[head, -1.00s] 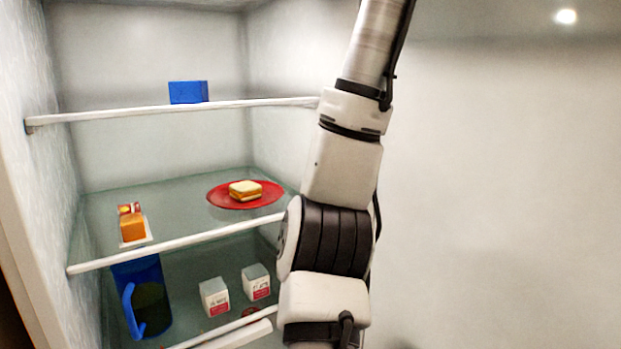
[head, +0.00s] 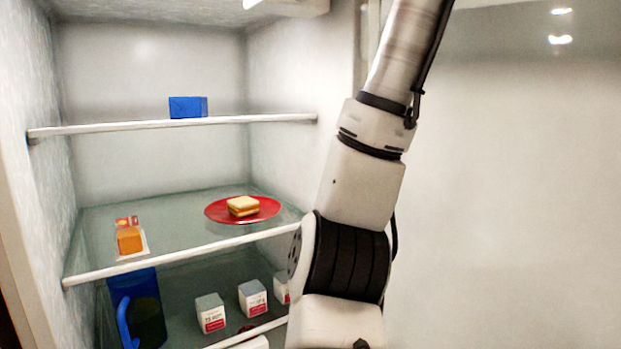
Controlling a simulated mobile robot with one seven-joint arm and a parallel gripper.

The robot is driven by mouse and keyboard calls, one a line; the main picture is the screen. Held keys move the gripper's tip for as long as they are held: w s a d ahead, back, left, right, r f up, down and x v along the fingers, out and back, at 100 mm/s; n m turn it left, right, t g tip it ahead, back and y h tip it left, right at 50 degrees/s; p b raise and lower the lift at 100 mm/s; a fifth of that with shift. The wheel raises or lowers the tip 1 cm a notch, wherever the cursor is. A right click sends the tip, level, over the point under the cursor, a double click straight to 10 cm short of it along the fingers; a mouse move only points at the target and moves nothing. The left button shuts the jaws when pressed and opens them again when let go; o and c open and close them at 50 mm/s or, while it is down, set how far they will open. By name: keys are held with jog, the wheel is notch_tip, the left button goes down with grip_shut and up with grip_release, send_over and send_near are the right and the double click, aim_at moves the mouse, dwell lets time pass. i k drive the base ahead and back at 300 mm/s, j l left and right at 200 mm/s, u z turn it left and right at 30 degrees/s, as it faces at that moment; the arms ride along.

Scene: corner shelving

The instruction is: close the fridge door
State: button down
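The fridge stands open, and its lit inside fills the left half of the head view, with a white-edged glass shelf (head: 180,256) across it. A smooth pale surface (head: 510,190) fills the right side; it looks like the inner face of the fridge door, but I cannot be sure. My arm comes down from the top between the fridge inside and this surface. My gripper is below the picture, so its opening and any contact are hidden.
The upper shelf (head: 235,121) holds a blue box (head: 188,107). Below stand a blue pitcher (head: 150,310) and white cartons (head: 211,314).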

aim_at(507, 208)
jog(key=k+l, duration=0.8)
